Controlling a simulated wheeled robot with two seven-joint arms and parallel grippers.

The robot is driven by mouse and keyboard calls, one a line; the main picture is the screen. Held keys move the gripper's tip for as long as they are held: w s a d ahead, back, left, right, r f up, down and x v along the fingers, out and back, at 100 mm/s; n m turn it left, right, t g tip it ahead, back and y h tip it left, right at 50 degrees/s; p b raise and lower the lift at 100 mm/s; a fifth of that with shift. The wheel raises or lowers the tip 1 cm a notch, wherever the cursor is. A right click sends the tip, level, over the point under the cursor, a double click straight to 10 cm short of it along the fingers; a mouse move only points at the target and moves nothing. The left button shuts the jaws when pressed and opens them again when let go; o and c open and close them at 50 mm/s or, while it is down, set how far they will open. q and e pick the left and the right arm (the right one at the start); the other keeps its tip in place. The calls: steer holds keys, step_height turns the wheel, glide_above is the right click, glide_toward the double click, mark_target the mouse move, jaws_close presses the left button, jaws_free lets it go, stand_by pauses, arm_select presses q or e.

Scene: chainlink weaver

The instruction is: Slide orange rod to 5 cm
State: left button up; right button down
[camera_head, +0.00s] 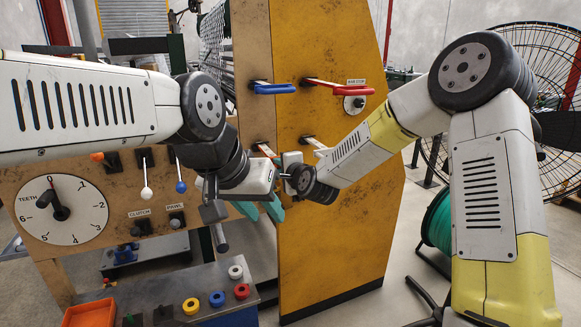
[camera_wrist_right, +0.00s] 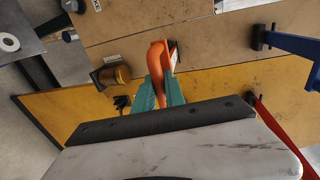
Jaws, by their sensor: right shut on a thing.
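In the right wrist view the orange rod (camera_wrist_right: 157,62) sticks out of a dark slot in the tan panel. The teal fingers of my right gripper (camera_wrist_right: 160,92) are shut on it, one on each side. In the head view my right gripper (camera_head: 267,150) is at the panel, and its own wrist and my left wrist hide most of it and the rod. My left gripper (camera_head: 260,211) is below it, in front of the panel, with its teal fingers apart and nothing seen between them. No scale or centimetre marking can be read by the rod.
A tooth-count dial (camera_head: 61,210) is at left. Below, a bench holds an orange tray (camera_head: 88,314) and several coloured rings. My two wrists are very close together.

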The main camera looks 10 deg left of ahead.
stand_by(0.9)
steer(key=x, duration=0.3)
steer(key=r+x, duration=0.1)
steer(key=x, duration=0.1)
steer(key=c, duration=1.4)
jaws_free()
steer(key=v, duration=0.7)
steer(key=shift+s+d, duration=0.2)
steer(key=shift+s, duration=0.1)
